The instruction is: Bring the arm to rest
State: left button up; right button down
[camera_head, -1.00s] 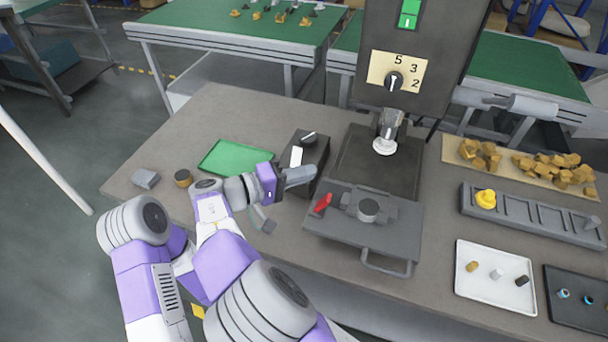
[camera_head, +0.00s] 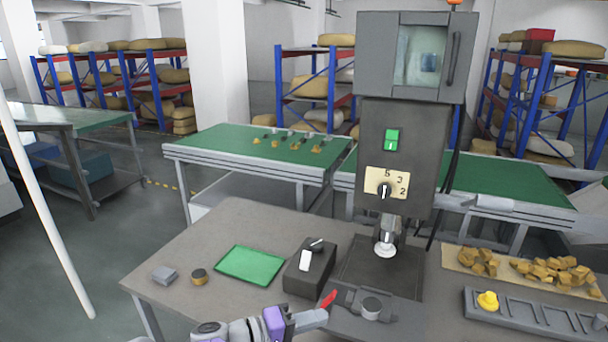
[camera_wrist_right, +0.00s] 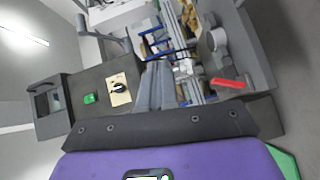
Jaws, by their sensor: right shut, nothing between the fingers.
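My right gripper (camera_head: 318,317) shows at the bottom edge of the head view, its grey fingers shut and empty. It is just in front of the red lever (camera_head: 328,299) on the grey fixture plate (camera_head: 390,312), apparently apart from it. In the right wrist view the shut fingers (camera_wrist_right: 160,85) point toward the machine, with the red lever (camera_wrist_right: 227,83) to their right. Most of my right arm lies below the head view. My left gripper is not in view.
The tall grey machine (camera_head: 397,130) stands behind the fixture. Wooden pieces (camera_head: 548,272) and a slotted grey rack (camera_head: 540,316) are right.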

jog(key=s+d+f+n+g+y, duration=0.1)
jog(key=s+d+f+g+y, duration=0.25)
jog(key=f, duration=1.05)
jog(key=d+f+n+g+y, duration=0.1)
jog(key=d+f+g+y, duration=0.45)
jog(key=f, duration=0.85)
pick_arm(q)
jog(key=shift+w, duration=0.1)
pick_arm(e)
jog(key=s+a+f+m+t+y, duration=0.1)
jog(key=s+f+m+t+y, duration=0.2)
jog(key=s+f+m+y, duration=0.5)
jog(key=s+f+y, duration=0.2)
jog(key=s+f, duration=0.3)
jog(key=s, duration=0.3)
jog(key=shift+a+f, duration=0.15)
jog(key=shift+f, duration=0.2)
